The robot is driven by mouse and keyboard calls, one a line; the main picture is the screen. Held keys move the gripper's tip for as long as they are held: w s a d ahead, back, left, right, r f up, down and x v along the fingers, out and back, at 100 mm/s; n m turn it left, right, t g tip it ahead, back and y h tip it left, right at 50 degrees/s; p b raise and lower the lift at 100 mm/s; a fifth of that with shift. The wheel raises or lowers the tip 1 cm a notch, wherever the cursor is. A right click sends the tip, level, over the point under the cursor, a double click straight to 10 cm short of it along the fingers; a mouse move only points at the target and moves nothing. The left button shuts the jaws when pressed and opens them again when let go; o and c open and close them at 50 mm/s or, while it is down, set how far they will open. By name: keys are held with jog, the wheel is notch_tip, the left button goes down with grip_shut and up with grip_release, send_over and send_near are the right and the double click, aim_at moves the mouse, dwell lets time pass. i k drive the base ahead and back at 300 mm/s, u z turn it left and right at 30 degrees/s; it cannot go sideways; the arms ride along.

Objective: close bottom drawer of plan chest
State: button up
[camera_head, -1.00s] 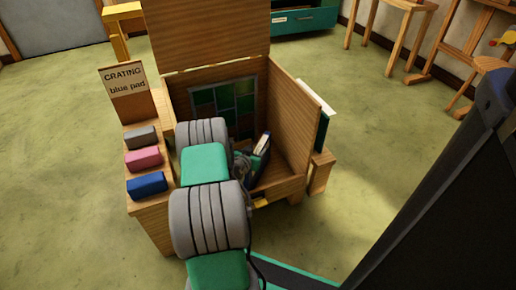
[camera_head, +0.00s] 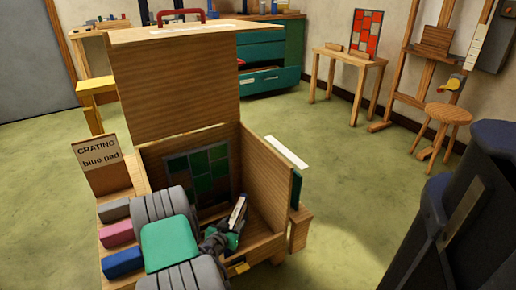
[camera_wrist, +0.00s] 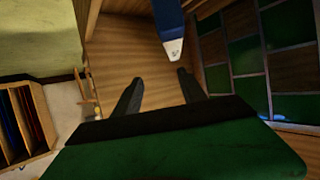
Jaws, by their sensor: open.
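The plan chest (camera_head: 262,52) is the teal cabinet at the back in the head view. Its bottom drawer (camera_head: 266,81) is pulled out, with a small pale label on its front; a drawer above looks shut. My gripper (camera_head: 226,230) is far from the chest, low inside an open wooden crate in the foreground. In the wrist view its two dark fingers (camera_wrist: 160,88) are spread apart, with nothing between them. A blue thing with a white tip (camera_wrist: 171,38) lies just beyond them. The chest is not seen in the wrist view.
The crate (camera_head: 270,190) with raised lid (camera_head: 170,85) stands between me and the chest. A green leaded panel (camera_head: 200,172) leans inside it. Left is a stand with coloured blocks (camera_head: 118,233). A trestle table (camera_head: 345,65) and stool (camera_head: 447,115) stand right; green floor (camera_head: 340,150) is clear.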

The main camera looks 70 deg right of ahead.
aim_at(250, 83)
jog(key=z, duration=2.5)
